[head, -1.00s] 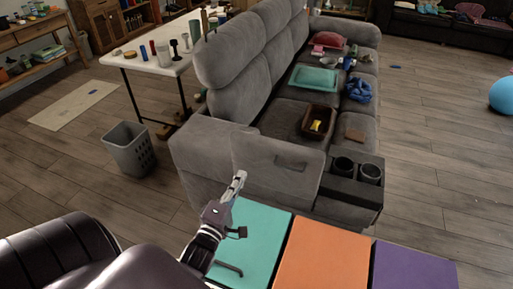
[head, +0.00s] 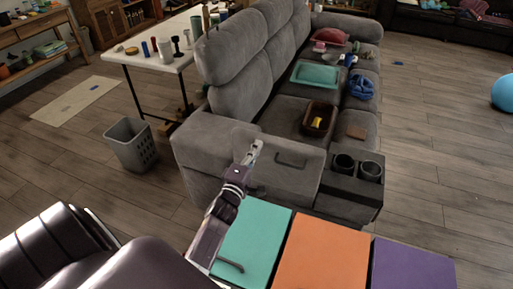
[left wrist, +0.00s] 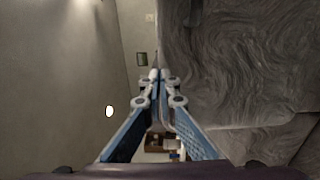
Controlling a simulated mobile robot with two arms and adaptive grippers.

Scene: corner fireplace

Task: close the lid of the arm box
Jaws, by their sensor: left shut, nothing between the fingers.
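The arm box is in the near arm of the grey sofa. Its grey lid (head: 308,174) shows in the head view as a raised, tilted panel with a bar handle (head: 291,160); its exact angle is hard to tell. My left gripper (head: 254,150) is shut and empty, at the lid's left part in the picture, left of the handle. Whether it touches the lid is unclear. In the left wrist view the closed fingers (left wrist: 158,75) point ahead beside a grey, grained surface (left wrist: 245,60) that fills the right side. The inside of the box is hidden. My right gripper is not in view.
Two dark cup holders (head: 357,167) sit right of the lid. A brown basket (head: 308,128) and a teal tray (head: 316,75) lie on the seats. Teal, orange (head: 322,254) and purple panels are in front. A grey bin (head: 130,146) stands on open floor at left.

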